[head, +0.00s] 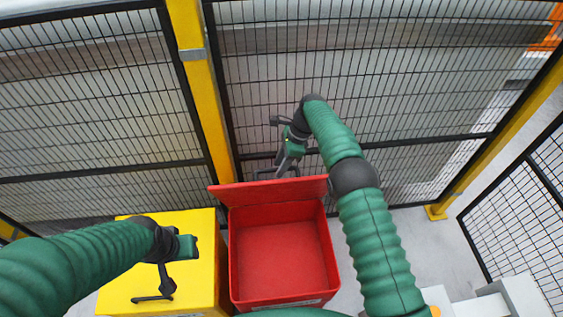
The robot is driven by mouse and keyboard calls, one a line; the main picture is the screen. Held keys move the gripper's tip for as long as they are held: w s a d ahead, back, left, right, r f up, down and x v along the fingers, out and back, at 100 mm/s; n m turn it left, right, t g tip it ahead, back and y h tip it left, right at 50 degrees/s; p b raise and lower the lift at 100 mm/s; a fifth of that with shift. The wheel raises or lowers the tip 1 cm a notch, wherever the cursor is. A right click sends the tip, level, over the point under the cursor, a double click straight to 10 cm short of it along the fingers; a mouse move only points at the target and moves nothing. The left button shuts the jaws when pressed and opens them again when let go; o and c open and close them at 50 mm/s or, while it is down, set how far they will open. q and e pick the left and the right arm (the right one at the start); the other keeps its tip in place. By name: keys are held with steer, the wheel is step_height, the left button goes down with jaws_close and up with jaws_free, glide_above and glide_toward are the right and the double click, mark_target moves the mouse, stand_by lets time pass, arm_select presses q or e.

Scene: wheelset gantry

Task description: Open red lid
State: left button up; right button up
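The red box (283,262) stands in the lower middle, its empty inside showing. Its red lid (268,192) is up, standing along the box's back edge and tilted slightly in the picture. My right gripper (277,172) is behind the lid's top edge, pointing down, with its dark fingers apart. The lid hides part of its lower end, and I cannot tell whether it touches the lid. My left gripper (155,296) is over the yellow box (205,225), left of the red box. Its fingers are seen too edge-on to judge their opening.
A black mesh fence (350,70) with a yellow post (200,95) stands close behind the boxes. Another mesh panel (515,215) is on the right. Pale blocks (515,295) lie at the lower right. Grey floor (430,245) is clear right of my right arm.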

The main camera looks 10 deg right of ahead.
steer(key=p+v, duration=1.3)
steer(key=v, duration=0.3)
steer(key=shift+w+r, duration=0.15)
steer(key=shift+r, duration=0.2)
steer(key=shift+d+f, duration=0.1)
